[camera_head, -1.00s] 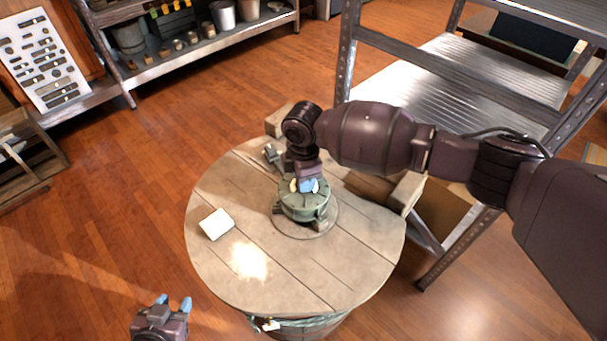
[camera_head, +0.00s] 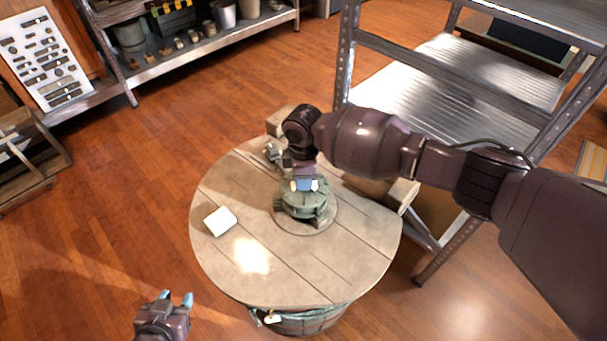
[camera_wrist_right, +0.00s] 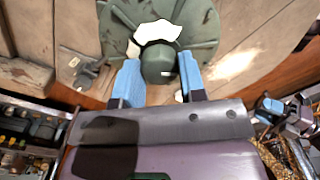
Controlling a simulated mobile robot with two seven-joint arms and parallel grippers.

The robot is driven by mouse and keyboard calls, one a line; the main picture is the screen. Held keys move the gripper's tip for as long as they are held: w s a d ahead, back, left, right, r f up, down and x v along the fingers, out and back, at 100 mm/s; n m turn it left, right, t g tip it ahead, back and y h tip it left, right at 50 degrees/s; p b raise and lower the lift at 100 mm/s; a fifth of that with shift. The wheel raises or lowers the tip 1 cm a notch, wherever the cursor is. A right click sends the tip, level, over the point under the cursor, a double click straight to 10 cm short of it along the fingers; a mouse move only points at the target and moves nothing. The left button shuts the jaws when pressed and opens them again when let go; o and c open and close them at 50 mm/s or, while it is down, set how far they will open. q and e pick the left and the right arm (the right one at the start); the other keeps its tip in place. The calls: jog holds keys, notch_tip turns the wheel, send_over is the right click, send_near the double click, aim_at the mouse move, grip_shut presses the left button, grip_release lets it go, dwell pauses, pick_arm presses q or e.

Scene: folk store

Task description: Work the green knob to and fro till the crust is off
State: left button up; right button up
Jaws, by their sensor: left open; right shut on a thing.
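The round green metal fitting (camera_head: 304,205) with side lugs stands on the round wooden top in the head view. Its green knob (camera_wrist_right: 158,65) stands at the centre in the right wrist view. My right gripper (camera_head: 303,186) comes down from above and is shut on the knob, one blue finger on each side. A ragged white patch, perhaps the crust (camera_wrist_right: 157,32), lies on the fitting beside the knob; small pale bits also show by the fingers in the head view. My left gripper (camera_head: 177,298) is open and empty, off the table's lower left edge.
A white block (camera_head: 220,221) lies on the left of the barrel table (camera_head: 345,270). A small metal piece (camera_head: 271,153) and a wooden block (camera_head: 280,121) are behind the fitting. A metal shelf rack (camera_head: 430,75) stands close at the right. The table's front is clear.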

jog(key=o, duration=0.6)
pick_arm(q)
jog(key=shift+w+r, duration=0.2)
jog(key=shift+w, duration=0.1)
pick_arm(e)
jog(key=o, duration=0.3)
jog(key=shift+r, duration=0.1)
pick_arm(q)
jog(key=shift+r+p, duration=0.8)
jog(key=shift+r, duration=0.1)
pick_arm(e)
notch_tip(320, 180, up, 11)
jog(key=shift+f, duration=0.15)
pick_arm(q)
jog(key=shift+w, duration=0.1)
